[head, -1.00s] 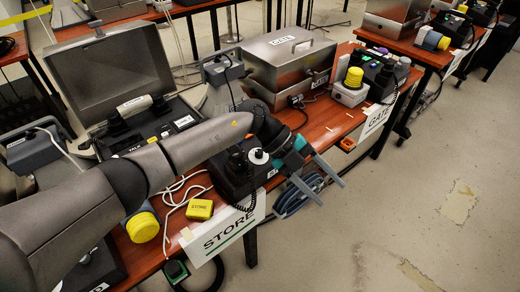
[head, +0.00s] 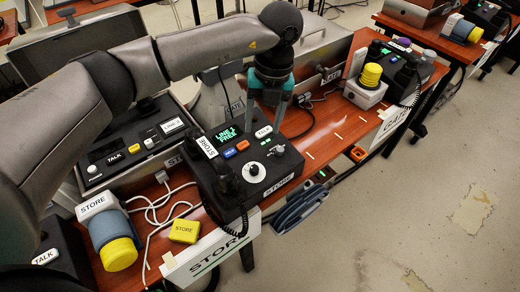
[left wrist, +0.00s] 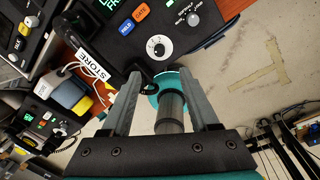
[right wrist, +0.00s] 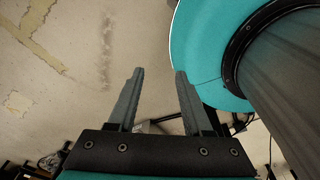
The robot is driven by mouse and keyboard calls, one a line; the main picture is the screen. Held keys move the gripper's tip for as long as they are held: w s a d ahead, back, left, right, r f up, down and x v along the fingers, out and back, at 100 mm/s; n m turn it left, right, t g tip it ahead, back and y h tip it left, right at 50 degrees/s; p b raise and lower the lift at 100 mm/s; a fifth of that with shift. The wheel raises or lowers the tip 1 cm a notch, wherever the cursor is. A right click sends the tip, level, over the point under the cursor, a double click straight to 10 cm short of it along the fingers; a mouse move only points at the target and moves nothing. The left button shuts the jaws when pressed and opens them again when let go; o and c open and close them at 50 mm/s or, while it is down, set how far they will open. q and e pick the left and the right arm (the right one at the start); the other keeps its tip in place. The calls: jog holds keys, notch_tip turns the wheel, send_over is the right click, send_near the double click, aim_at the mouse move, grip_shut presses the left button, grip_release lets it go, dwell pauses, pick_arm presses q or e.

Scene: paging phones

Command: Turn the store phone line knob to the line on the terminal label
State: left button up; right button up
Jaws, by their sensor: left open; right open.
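The store phone (head: 225,200) is a black box with a green-lit screen (head: 226,135), blue and orange buttons and STORE labels. Its handset lies on the left side. A white round dial knob (head: 253,170) sits on its front part; in the left wrist view the knob (left wrist: 158,47) shows small numbers, but its setting is too small to read surely. My left gripper (head: 263,125) is open and empty above the phone's back edge, apart from the knob. My right gripper (right wrist: 160,72) is open and empty over the floor, outside the head view.
The gate phone (head: 410,72) stands right. Floor at right is clear.

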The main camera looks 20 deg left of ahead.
pick_arm(q)
send_near(255, 167)
jog(key=f, duration=0.3)
jog(key=f+b, duration=0.1)
jog(key=f, duration=0.1)
jog(key=a+f+b, duration=0.1)
jog(key=f, duration=0.2)
jog(key=shift+s+f, duration=0.2)
jog(key=shift+f, duration=0.15)
pick_arm(e)
jog(key=s+f, duration=0.2)
jog(key=shift+s+f, duration=0.2)
jog(key=shift+f, duration=0.1)
pick_arm(q)
jog(key=shift+c, duration=0.3)
grip_shut()
pick_arm(e)
jog(key=shift+d, duration=0.35)
